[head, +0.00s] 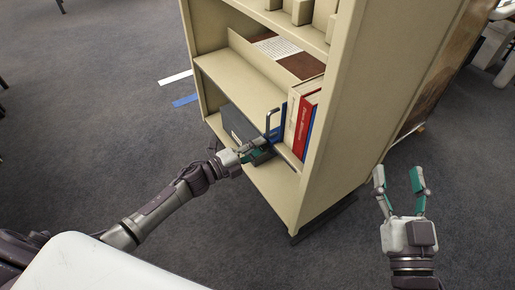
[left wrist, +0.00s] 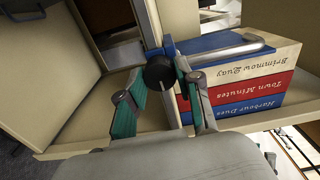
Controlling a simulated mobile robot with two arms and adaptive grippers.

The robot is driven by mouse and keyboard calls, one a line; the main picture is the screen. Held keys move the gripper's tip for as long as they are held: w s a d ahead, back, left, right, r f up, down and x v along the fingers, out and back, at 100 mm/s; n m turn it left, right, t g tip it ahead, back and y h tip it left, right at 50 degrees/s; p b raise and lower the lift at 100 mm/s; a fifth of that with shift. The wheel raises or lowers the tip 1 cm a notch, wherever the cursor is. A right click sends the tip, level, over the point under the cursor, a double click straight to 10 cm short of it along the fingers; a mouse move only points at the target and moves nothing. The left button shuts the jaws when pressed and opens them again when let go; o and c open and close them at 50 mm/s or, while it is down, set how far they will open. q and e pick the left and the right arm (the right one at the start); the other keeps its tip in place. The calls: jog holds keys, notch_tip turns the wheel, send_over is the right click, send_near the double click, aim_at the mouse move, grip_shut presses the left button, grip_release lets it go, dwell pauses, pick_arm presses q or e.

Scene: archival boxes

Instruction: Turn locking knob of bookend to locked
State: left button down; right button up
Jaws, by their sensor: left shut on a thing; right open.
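The bookend shows as a grey metal bar (left wrist: 228,54) against the books in the left wrist view, and as a thin upright hook (head: 267,119) beside them in the head view. Its black round locking knob (left wrist: 159,71) sits between the fingers of my left gripper (left wrist: 158,84), which is shut on it. Which way the knob is turned cannot be told. In the head view my left gripper (head: 256,148) reaches into the lower shelf and hides the knob. My right gripper (head: 398,178) is open and empty, to the right of the shelf unit.
A row of books, with a red one (head: 303,124), stands right of the bookend. A dark box (head: 237,124) is on the same shelf to the left. The beige shelf unit's side panel (head: 345,110) stands between my grippers. The carpet around it is largely clear.

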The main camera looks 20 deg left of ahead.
pick_arm(q)
jog(key=shift+f+m, duration=0.1)
jog(key=shift+m, duration=0.2)
pick_arm(e)
jog(key=shift+r+t, duration=0.3)
pick_arm(q)
jog(key=c, duration=0.8)
grip_release()
jog(key=shift+o, duration=0.2)
jog(key=v, duration=1.2)
